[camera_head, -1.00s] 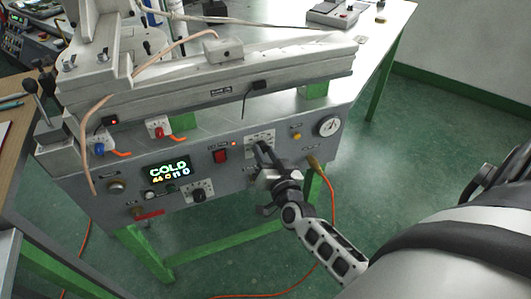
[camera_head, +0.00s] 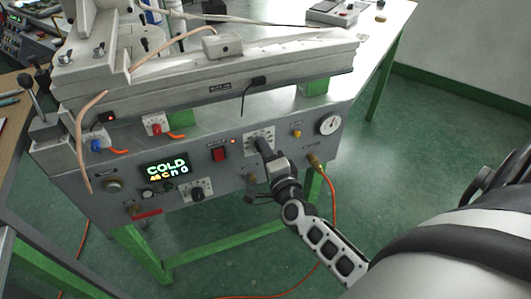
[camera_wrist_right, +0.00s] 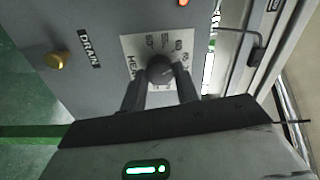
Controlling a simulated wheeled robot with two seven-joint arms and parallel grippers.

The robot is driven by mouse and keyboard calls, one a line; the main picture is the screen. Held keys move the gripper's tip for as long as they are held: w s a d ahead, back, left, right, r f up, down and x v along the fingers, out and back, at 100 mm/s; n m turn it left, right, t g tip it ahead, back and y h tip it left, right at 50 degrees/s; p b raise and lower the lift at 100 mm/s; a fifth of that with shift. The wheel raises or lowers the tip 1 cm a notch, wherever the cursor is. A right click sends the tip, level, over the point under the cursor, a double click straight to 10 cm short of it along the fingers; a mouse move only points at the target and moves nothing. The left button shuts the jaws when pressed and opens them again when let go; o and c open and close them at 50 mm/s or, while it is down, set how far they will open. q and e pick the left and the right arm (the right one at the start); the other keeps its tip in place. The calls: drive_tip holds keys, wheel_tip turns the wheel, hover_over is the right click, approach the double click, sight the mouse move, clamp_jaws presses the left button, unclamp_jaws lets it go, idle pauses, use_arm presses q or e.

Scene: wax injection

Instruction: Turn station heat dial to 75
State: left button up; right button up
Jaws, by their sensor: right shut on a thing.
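The heat dial (camera_wrist_right: 160,70) is a dark round knob on a pale scale plate (camera_wrist_right: 132,45) marked with numbers and partly readable lettering. My right gripper (camera_wrist_right: 160,92) is shut on the dial, with one finger on each side of it. In the head view the right gripper (camera_head: 264,148) reaches the station's front panel from below right and hides most of the dial; part of the scale plate shows above it. The dial's exact setting is too small to read. The station display (camera_head: 166,168) reads COLD with smaller characters below. My left gripper is not in view.
A red switch (camera_head: 219,154), a second black dial (camera_head: 197,190), a yellow knob (camera_head: 296,133) and a round gauge (camera_head: 330,123) sit on the same panel. In the wrist view a brass knob (camera_wrist_right: 54,61) is beside the DRAIN label. An orange hose (camera_head: 334,205) hangs behind my right arm.

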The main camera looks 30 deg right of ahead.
use_arm(q)
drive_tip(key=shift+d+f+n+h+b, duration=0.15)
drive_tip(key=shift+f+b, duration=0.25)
drive_tip(key=shift+b, duration=0.55)
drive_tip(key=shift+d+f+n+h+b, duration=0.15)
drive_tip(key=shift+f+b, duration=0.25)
drive_tip(key=shift+b, duration=0.5)
use_arm(e)
drive_tip(key=shift+f+m, duration=0.15)
drive_tip(key=shift+m, duration=6.15)
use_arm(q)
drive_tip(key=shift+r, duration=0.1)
use_arm(e)
drive_tip(key=o, duration=0.8)
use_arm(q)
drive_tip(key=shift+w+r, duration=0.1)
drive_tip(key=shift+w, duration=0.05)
use_arm(e)
drive_tip(key=shift+o, duration=0.8)
